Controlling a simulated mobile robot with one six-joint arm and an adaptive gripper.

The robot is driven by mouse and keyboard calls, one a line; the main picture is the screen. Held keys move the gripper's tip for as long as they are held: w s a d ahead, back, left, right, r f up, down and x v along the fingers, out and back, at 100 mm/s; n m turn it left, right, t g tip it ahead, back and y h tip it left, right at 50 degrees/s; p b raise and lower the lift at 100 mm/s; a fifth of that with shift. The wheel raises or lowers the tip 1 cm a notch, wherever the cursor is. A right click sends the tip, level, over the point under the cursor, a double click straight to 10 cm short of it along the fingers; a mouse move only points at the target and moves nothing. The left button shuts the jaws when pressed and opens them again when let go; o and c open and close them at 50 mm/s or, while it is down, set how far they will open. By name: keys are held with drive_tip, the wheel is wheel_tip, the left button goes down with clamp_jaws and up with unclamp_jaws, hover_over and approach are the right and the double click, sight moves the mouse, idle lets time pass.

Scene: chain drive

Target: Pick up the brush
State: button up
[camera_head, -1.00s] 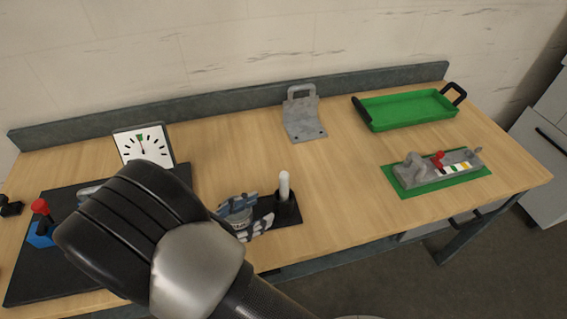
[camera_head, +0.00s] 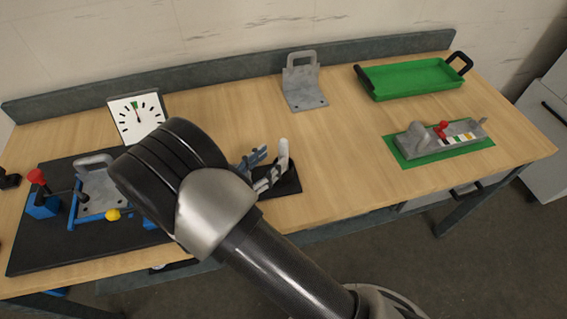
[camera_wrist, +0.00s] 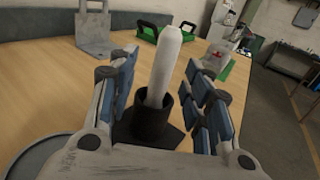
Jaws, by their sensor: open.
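The brush shows as a white, rounded upright handle (camera_wrist: 164,62) standing in a black round holder (camera_wrist: 150,118) in the wrist view. In the head view the white handle (camera_head: 283,157) shows at the front middle of the table. My gripper (camera_wrist: 172,85) is open, with one blue-padded finger on each side of the handle and holder. I cannot tell whether either finger touches them. In the head view my fingers (camera_head: 262,168) reach the handle from the left, and the holder is mostly hidden behind them. The brush's lower end is hidden inside the holder.
A grey bracket (camera_head: 303,84) stands at the back middle, and a green tray (camera_head: 410,80) at the back right. A grey fixture (camera_head: 445,138) sits on a green mat.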

sight(280, 154)
drive_tip(key=b+x, duration=0.1)
drive_tip(key=x, duration=0.4)
drive_tip(key=shift+d, duration=0.3)
drive_tip(key=shift+c, duration=0.3)
drive_tip(key=shift+s, duration=0.1)
clamp_jaws()
